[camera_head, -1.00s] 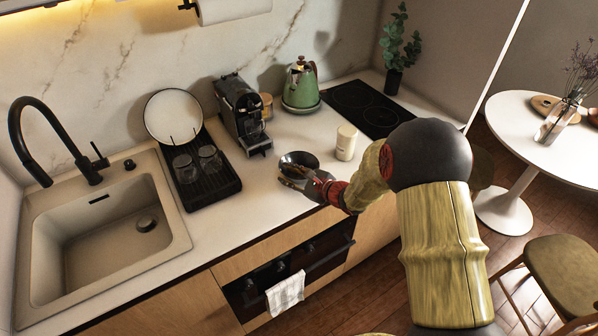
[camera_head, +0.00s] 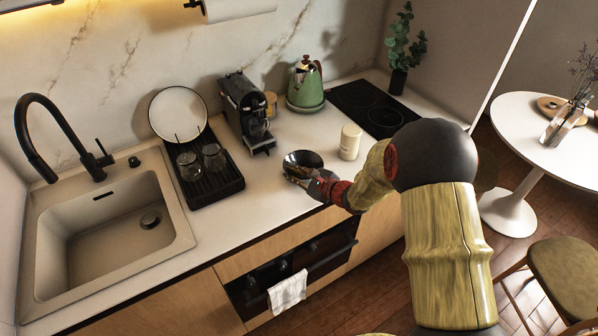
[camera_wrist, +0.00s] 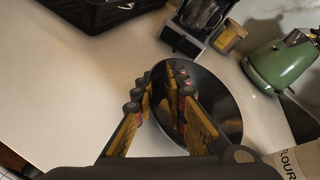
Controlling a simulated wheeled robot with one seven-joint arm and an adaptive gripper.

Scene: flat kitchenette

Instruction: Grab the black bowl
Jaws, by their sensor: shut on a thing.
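The black bowl (camera_head: 303,160) is on the counter in front of the coffee machine, and looks slightly tilted in the head view. In the wrist view the bowl (camera_wrist: 217,108) fills the middle, shiny and dark inside. My gripper (camera_head: 299,179) is at the bowl's near side. In the wrist view my gripper (camera_wrist: 165,90) is shut on the bowl's left rim, with one finger inside the bowl and the other outside. Whether the bowl's base touches the counter is hidden.
A cream flour canister (camera_head: 350,142) stands close right of the bowl. The coffee machine (camera_head: 247,112) and green kettle (camera_head: 305,84) stand behind. A black dish rack (camera_head: 211,184) is to the left, then the sink (camera_head: 110,228). The counter between rack and bowl is clear.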

